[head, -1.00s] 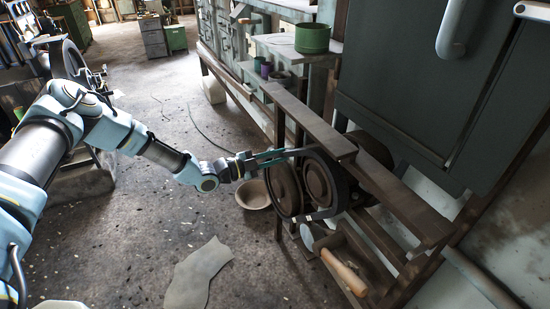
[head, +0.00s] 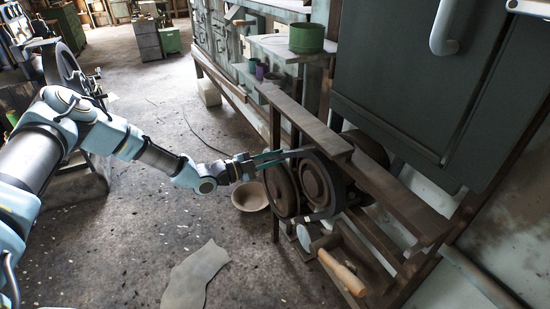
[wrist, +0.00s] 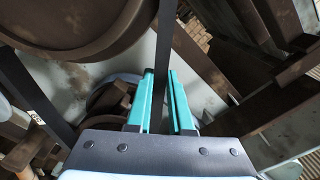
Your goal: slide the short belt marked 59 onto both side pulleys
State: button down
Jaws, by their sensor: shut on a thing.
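The grey belt (head: 326,212) shows as a band along the outer rim of the front side pulley (head: 313,182). In the wrist view the belt (wrist: 165,45) runs as a dark strip down between the teal fingers. My gripper (head: 270,158) is shut on the belt at the upper left of the pulleys. A second pulley (head: 280,190) stands just left of and behind the front one. In the wrist view a large pulley (wrist: 60,22) fills the upper left.
A rusty beam (head: 310,120) runs just above the pulleys. Below is a wooden tray (head: 355,250) with a wooden-handled tool (head: 342,272). A bowl (head: 250,196) lies on the floor behind the gripper. A green cabinet (head: 430,80) stands at the right.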

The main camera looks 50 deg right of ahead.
jog(key=c, duration=0.7)
grip_release()
jog(key=shift+c, duration=0.2)
jog(key=shift+f, duration=0.1)
jog(key=v, duration=2)
jog(key=shift+w+a, duration=0.2)
jog(key=shift+a, duration=0.15)
